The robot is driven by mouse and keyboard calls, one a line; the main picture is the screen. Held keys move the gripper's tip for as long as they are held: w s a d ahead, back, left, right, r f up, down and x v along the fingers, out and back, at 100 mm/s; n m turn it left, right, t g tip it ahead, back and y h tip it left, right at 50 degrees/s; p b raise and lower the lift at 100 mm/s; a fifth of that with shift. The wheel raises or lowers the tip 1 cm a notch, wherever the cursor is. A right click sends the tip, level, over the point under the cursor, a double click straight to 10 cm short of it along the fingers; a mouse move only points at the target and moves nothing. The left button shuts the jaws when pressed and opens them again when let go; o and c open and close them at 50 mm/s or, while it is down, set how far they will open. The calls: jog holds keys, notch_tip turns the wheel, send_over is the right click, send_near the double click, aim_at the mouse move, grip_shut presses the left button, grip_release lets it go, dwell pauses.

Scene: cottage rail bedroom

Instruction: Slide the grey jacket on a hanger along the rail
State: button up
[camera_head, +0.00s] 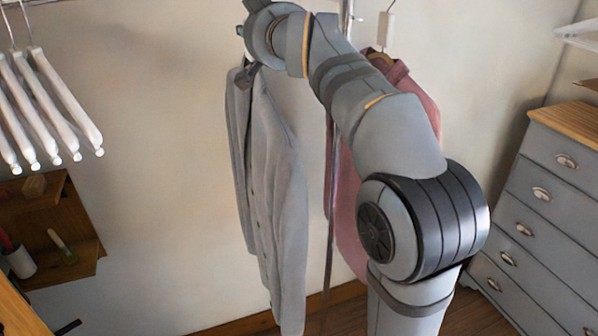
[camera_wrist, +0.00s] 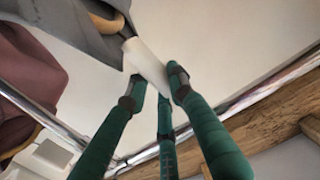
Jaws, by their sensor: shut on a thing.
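The grey jacket (camera_head: 272,170) hangs long and upright in the middle of the head view, below my wrist. In the wrist view a part of the grey jacket (camera_wrist: 70,22) shows at the top left, with a bit of its wooden hanger (camera_wrist: 104,22). My gripper (camera_wrist: 156,82) has green fingers closed around a white block (camera_wrist: 146,60) at the hanger's neck. In the head view my arm hides most of the gripper and the hanger's top. The metal rail (camera_wrist: 258,95) runs behind the fingers in the wrist view.
A pink garment (camera_head: 350,210) hangs right of the grey jacket, partly behind my arm, with a white tag (camera_head: 386,30) above. Several empty white hangers (camera_head: 62,98) hang at the left. A grey dresser (camera_head: 545,215) stands right, a wooden shelf (camera_head: 85,225) left.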

jog(key=shift+s+a+b, duration=0.15)
jog(key=shift+s+a, duration=0.3)
jog(key=shift+a, duration=0.45)
jog(key=shift+s+a+b, duration=0.15)
jog(key=shift+s+a, duration=0.25)
jog(key=shift+a, duration=0.55)
jog(key=shift+s+a+b, duration=0.15)
jog(key=shift+s+a, duration=0.25)
jog(key=shift+a, duration=0.5)
jog(key=shift+s+a+b, duration=0.1)
jog(key=shift+s+a, duration=0.35)
jog(key=shift+a, duration=0.4)
jog(key=shift+s+a+b, duration=0.15)
jog(key=shift+s+a, duration=0.25)
jog(key=shift+a, duration=0.5)
jog(key=s+a, duration=0.2)
jog(key=a, duration=0.3)
jog(key=shift+s+a, duration=0.3)
